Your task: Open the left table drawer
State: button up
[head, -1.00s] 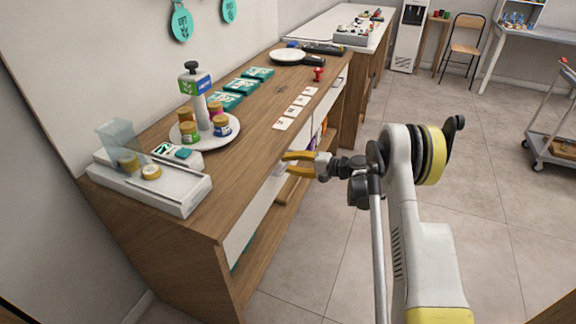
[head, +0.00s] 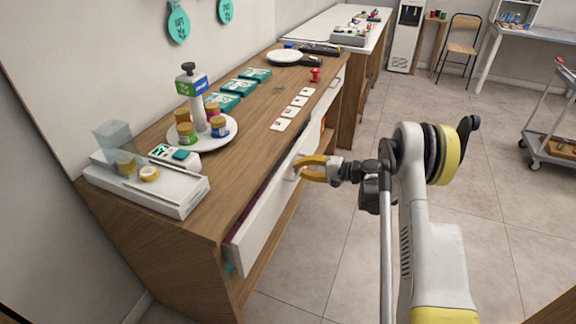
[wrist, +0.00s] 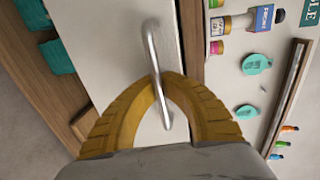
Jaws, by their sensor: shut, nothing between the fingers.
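The left table drawer (head: 265,217) has a white front and stands partly pulled out from the wooden table (head: 235,180). A dark gap shows behind its top edge. My gripper (head: 299,168) is at the drawer's handle, near the far end of the front. In the wrist view, the curved metal handle (wrist: 152,48) crosses the white front (wrist: 118,45). The yellow fingers of my gripper (wrist: 160,82) are shut, their tips meeting at the handle bar. The handle passes through the loop of the fingers, but I cannot tell how firmly they touch it.
A second drawer (head: 337,92) is farther along. The tiled floor (head: 320,250) in front is clear.

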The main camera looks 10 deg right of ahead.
jog(key=o, duration=0.3)
jog(key=shift+r, duration=0.15)
jog(key=shift+a, duration=0.15)
jog(key=v, duration=1.2)
grip_shut()
